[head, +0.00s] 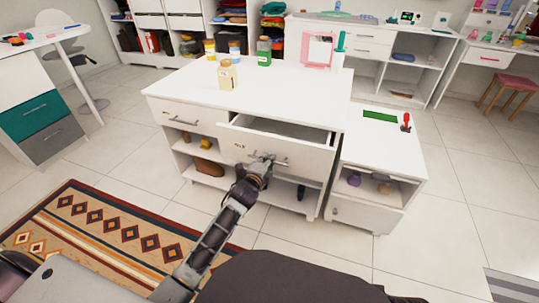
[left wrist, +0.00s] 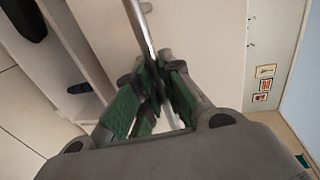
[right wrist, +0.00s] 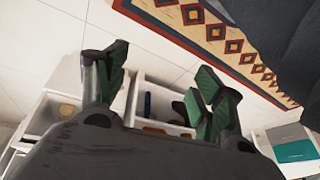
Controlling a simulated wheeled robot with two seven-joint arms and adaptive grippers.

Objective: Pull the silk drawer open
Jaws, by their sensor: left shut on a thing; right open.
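The white counter's right drawer (head: 308,162) stands partly pulled out, with its empty-looking inside showing from above. I take it for the silk drawer, though its small label is too small to read. My left gripper (head: 264,162) is at its front, shut on the bar handle (head: 280,163). In the left wrist view the metal handle (left wrist: 149,35) runs between the green finger pads of that gripper (left wrist: 157,88), against the pale drawer front (left wrist: 205,40). My right gripper (right wrist: 158,90) shows only in the right wrist view, open and empty.
Jars, including a green one (head: 264,51), stand on the counter top (head: 190,84). A closed drawer (head: 180,117) is at left, with open shelves below. A lower cabinet (head: 375,150) adjoins at right. A patterned rug (head: 110,235) lies in front at left.

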